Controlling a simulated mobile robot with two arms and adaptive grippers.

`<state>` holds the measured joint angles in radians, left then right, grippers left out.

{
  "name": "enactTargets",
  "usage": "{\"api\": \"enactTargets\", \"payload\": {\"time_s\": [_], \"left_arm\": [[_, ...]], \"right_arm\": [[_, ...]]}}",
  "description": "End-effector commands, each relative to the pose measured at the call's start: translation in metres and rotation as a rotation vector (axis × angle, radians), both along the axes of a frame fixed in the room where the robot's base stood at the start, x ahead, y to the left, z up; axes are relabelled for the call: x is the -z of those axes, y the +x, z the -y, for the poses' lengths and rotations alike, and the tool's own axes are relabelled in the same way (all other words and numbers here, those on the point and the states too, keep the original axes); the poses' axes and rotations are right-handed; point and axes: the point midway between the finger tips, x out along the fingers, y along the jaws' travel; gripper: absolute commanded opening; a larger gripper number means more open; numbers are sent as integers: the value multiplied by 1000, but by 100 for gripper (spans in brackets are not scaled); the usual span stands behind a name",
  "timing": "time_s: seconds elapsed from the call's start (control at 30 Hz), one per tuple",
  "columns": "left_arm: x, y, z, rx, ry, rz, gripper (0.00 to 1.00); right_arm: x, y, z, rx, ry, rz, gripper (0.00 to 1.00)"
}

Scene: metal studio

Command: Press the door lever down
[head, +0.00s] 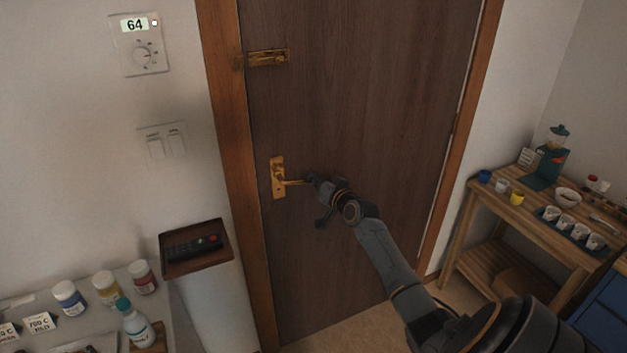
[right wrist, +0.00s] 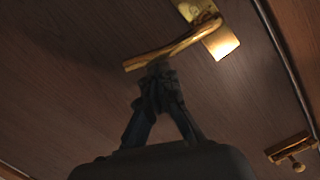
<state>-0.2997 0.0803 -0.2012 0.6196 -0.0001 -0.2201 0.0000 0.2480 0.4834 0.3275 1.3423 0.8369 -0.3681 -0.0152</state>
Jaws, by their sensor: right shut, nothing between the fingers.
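The brass door lever (head: 293,182) sticks out to the right from its brass plate (head: 278,178) on the brown wooden door (head: 360,110). It looks about level. My right gripper (head: 313,181) is shut and empty at the lever's free end. In the right wrist view, its closed fingertips (right wrist: 160,70) meet the edge of the lever (right wrist: 165,50) near the free end, on the side toward the brass latch. Whether they touch or only overlap it in the picture I cannot tell. The door looks closed. My left gripper is not in view.
A brass latch (head: 268,58) sits higher on the door; it also shows in the right wrist view (right wrist: 291,149). A dark tray (head: 196,262) stands left of the frame. A table (head: 470,215) with cups and a blender stands at right.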

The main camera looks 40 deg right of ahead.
Motion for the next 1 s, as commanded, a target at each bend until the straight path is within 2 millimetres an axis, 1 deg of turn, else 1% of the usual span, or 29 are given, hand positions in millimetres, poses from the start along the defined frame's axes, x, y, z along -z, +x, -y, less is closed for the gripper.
{"api": "enactTargets", "payload": {"time_s": [0.03,0.2,0.4,0.7,1.0], "left_arm": [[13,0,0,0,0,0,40],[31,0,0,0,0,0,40],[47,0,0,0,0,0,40],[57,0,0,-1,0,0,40],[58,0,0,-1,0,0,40]], "right_arm": [[14,0,-1,-2,38,6,0],[24,0,-2,-3,167,46,0],[33,1,-4,-3,291,85,0],[37,2,-6,-2,391,120,0],[37,2,-7,-2,410,128,0]]}}
